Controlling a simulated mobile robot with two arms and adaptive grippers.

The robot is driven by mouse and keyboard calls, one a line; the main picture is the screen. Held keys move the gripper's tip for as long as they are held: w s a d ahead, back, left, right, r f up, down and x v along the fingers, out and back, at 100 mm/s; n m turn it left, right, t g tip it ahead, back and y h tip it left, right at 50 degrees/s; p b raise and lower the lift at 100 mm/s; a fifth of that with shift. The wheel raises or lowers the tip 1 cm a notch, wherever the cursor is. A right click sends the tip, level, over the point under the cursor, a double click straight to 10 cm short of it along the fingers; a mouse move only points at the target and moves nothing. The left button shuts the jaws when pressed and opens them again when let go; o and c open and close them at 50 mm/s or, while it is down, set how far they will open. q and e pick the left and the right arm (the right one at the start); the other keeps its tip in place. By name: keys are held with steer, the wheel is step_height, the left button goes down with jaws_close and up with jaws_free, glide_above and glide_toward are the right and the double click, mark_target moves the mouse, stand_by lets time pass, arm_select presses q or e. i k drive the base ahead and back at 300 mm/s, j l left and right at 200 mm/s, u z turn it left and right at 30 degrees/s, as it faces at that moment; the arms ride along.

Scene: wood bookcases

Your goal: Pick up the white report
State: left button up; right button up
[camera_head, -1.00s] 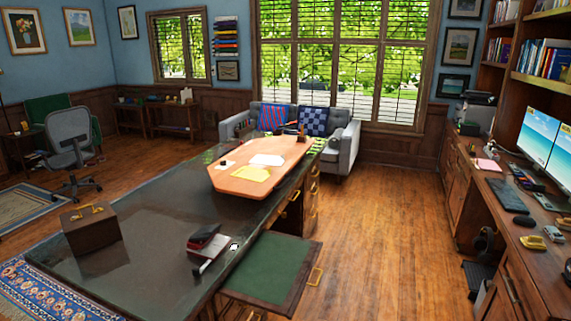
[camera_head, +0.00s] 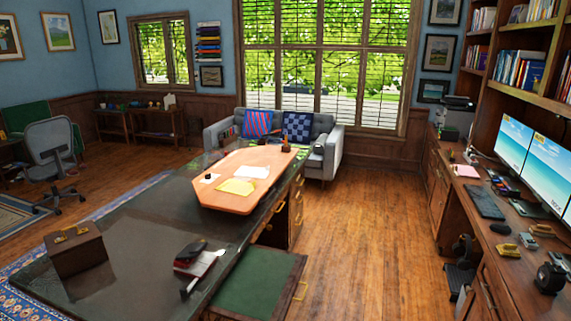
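A white sheet (camera_head: 252,172), which looks like the white report, lies flat on an orange-brown board (camera_head: 232,202) on the long dark desk. A yellow sheet (camera_head: 236,187) lies just in front of it. A smaller white piece (camera_head: 210,178) and a small dark object lie to its left on the same board. Neither of my grippers shows in the head view, so I cannot see whether they are open or shut.
The dark desk (camera_head: 140,235) also bears a wooden box (camera_head: 75,250) and a stapler-like item (camera_head: 190,252). A green-topped drawer or panel (camera_head: 258,280) juts out from its right side. Wood floor (camera_head: 360,235) is open between it and the right-hand bookcase desk. A grey sofa (camera_head: 330,152) stands behind.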

mark_target(262, 173)
steer(key=i+l+u, duration=0.15)
steer(key=i, duration=0.25)
steer(key=i+l+u, duration=0.15)
steer(key=i+l, duration=0.25)
steer(key=i+l+u, duration=0.15)
steer(key=i+l, duration=0.2)
steer(key=i+l+u, duration=0.15)
steer(key=i+l, duration=0.2)
steer(key=i+l+u, duration=0.15)
steer(key=i+l, duration=0.2)
steer(key=l, duration=0.15)
steer(key=i+l+u, duration=0.15)
steer(key=i+l, duration=0.15)
steer(key=l, duration=0.15)
steer(key=i+l+u, duration=0.15)
steer(key=i+l, duration=0.15)
steer(key=l, duration=0.2)
steer(key=i+l+u, duration=0.2)
steer(key=i+l, duration=0.15)
steer(key=l, duration=0.25)
steer(key=i+l+u, duration=0.1)
steer(key=l, duration=0.2)
steer(key=i+l+u, duration=0.1)
steer(key=l, duration=0.25)
steer(key=i+l+u, duration=0.2)
steer(key=i, duration=0.3)
steer(key=i+l+u, duration=0.15)
steer(key=i+l, duration=0.15)
steer(key=i, duration=0.25)
